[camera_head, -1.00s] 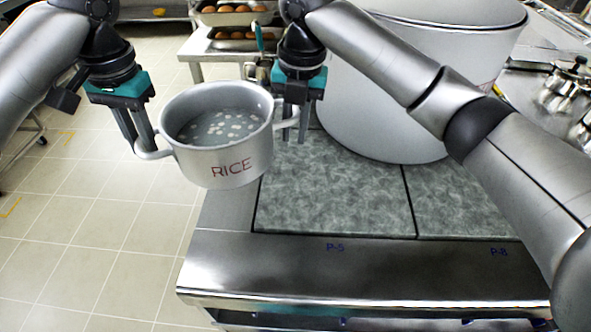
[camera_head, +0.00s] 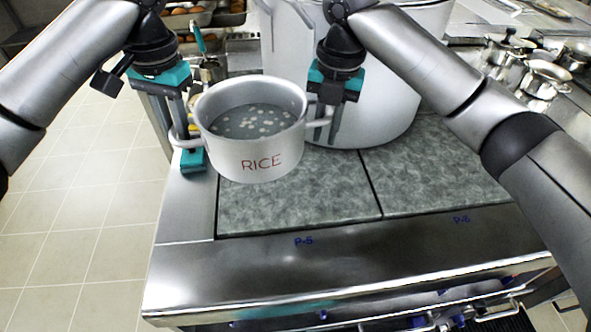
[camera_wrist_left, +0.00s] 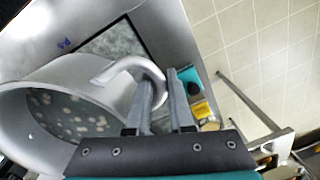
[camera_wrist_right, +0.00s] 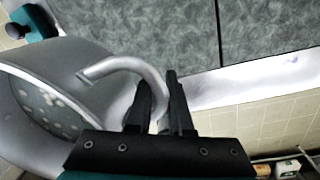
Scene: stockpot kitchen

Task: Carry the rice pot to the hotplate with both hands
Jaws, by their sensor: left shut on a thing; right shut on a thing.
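The rice pot (camera_head: 230,150) is a grey metal pot marked RICE in red, with liquid and pale grains inside. It looks level and hangs over the left part of the hotplate (camera_head: 335,190), a grey mottled surface; the gap below it is hard to judge. My left gripper (camera_head: 184,140) is shut on the pot's left loop handle, which shows in the left wrist view (camera_wrist_left: 132,68). My right gripper (camera_head: 332,130) is shut on the right loop handle, seen in the right wrist view (camera_wrist_right: 125,65). The pot hides part of the hotplate's left side.
A very large grey stockpot (camera_head: 375,85) stands behind on the hotplate. Small shiny pots (camera_head: 545,80) stand at the right. A teal-handled utensil (camera_head: 199,38) is behind the rice pot.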

